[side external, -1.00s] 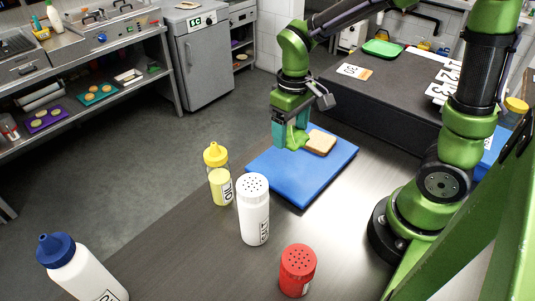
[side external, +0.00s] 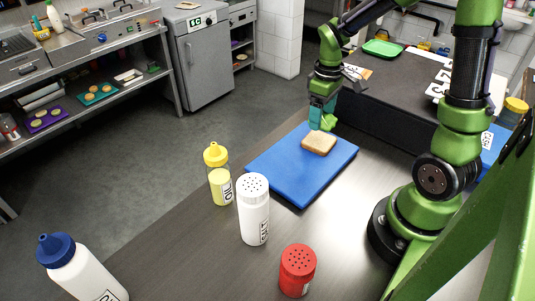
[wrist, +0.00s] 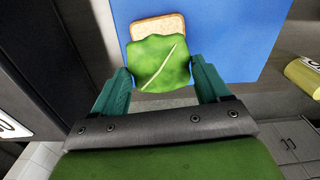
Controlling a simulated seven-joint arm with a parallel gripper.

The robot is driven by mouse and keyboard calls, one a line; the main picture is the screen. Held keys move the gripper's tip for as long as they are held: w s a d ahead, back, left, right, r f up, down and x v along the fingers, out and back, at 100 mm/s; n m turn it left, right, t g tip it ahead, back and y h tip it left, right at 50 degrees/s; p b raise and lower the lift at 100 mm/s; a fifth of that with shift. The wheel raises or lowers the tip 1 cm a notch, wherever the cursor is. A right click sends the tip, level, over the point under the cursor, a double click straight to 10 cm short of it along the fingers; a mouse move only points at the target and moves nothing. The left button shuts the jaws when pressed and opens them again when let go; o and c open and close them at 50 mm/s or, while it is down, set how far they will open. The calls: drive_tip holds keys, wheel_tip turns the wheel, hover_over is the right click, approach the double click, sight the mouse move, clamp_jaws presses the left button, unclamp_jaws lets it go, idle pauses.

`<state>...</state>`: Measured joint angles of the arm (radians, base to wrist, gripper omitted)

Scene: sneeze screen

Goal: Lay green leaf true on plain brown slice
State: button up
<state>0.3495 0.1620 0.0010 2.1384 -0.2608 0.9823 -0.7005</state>
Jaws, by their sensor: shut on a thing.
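The plain brown slice (side external: 318,144) lies flat on the blue board (side external: 283,178), with a pale top and a brown crust. The green leaf (wrist: 160,64) is held between the two teal fingers of my gripper (wrist: 160,76). In the side view the leaf (side external: 328,123) hangs at the fingertips of my gripper (side external: 322,118), just behind the slice and above the board's far edge. In the wrist view the leaf's upper edge covers the near part of the slice (wrist: 157,25). I cannot tell whether leaf and slice touch.
A yellow-capped oil bottle (side external: 217,174), a white salt shaker (side external: 254,209) and a red shaker (side external: 298,270) stand in front of the board. A blue-capped bottle (side external: 80,272) is at the lower left. A dark raised counter (side external: 400,107) stands behind the board.

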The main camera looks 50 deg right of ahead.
sight(318, 140)
drive_tip(key=shift+f, duration=2.45)
drive_tip(key=shift+f, duration=0.6)
drive_tip(key=o, duration=1)
wheel_tip(318, 140, up, 17)
drive_tip(key=s+a+r+m+t+y, duration=0.1)
drive_tip(key=s+a+m+t, duration=0.1)
drive_tip(key=a, duration=0.5)
drive_tip(key=s+a+r+m+t+y, duration=0.1)
drive_tip(key=s+a+r+m+t, duration=0.1)
drive_tip(key=s+a+t, duration=0.3)
drive_tip(key=shift+a+r+m, duration=0.2)
drive_tip(key=shift+a+m, duration=0.3)
drive_tip(key=shift+a, duration=0.75)
